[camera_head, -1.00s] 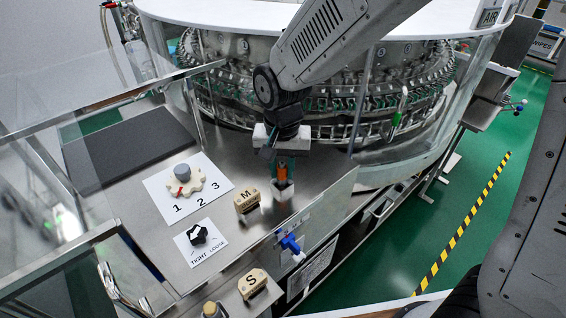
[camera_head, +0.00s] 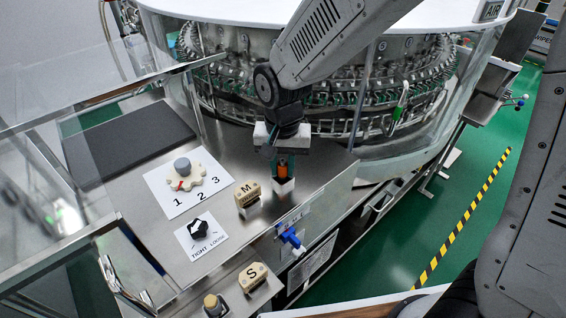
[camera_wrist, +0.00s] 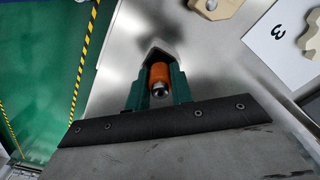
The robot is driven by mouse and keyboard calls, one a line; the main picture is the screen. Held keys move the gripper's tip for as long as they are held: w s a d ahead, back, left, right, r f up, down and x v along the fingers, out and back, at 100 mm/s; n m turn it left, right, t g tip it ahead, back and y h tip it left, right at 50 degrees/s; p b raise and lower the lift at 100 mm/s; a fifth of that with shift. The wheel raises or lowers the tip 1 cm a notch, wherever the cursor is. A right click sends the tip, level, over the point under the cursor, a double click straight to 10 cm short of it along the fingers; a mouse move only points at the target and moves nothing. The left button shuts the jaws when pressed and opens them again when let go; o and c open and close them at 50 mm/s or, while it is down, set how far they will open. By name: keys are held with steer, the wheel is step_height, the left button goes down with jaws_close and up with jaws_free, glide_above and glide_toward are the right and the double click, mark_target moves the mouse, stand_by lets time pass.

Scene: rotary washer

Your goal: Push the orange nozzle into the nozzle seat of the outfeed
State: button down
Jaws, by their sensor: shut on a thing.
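The orange nozzle (camera_wrist: 159,74) is between the green fingers of my gripper (camera_wrist: 160,80) in the wrist view, its metal tip facing the camera. In the head view my gripper (camera_head: 283,172) points down at the steel deck, shut on the nozzle (camera_head: 283,170). A small pale block (camera_head: 283,187) is directly below the nozzle near the deck's right edge; it looks like the nozzle seat. The nozzle's lower end is at or just in the block's top. I cannot tell how deep it sits.
A tan block marked M (camera_head: 247,193) stands just left of the gripper. A dial card (camera_head: 187,184) and a TIGHT/LOOSE knob (camera_head: 199,229) lie further left. The glass-walled rotary washer (camera_head: 320,95) stands behind.

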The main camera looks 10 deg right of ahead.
steer(key=shift+f, duration=0.1)
steer(key=c, duration=1.1)
jaws_free()
steer(key=shift+c, duration=0.2)
